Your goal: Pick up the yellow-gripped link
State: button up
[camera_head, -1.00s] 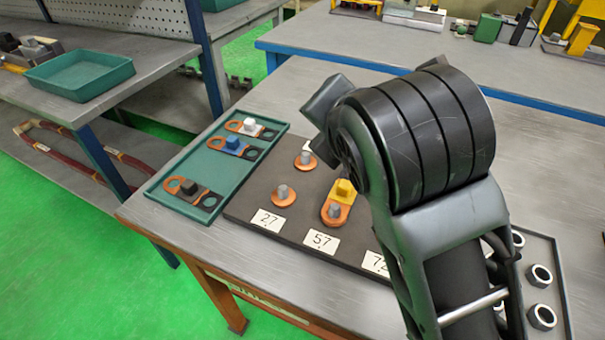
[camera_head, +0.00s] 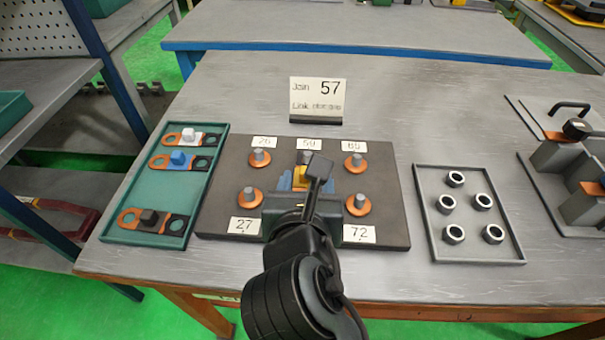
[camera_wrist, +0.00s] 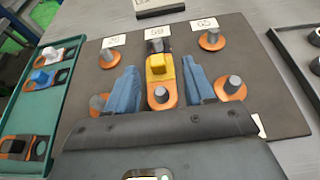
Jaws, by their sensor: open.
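The yellow-gripped link (camera_wrist: 159,68) lies on the dark board, a yellow block on a copper strip. Its near end is around a grey post in the wrist view, and another post stands just beyond the yellow block. In the head view the link (camera_head: 299,175) is mostly hidden by my arm. My gripper (camera_wrist: 159,64) is open, with one blue finger on each side of the link. Small gaps show between the fingers and the yellow block. Whether the fingers are low enough to flank the block fully I cannot tell.
The dark board (camera_head: 393,226) carries several posts with copper rings and number cards. A green tray (camera_head: 143,187) at left holds links with white, blue and black grips. A grey tray (camera_head: 482,255) at right holds nuts. A sign reading 57 (camera_head: 318,99) stands behind the board.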

jog(key=shift+a+x, duration=0.2)
jog(key=shift+x, duration=2.15)
jog(key=shift+c, duration=0.5)
grip_shut()
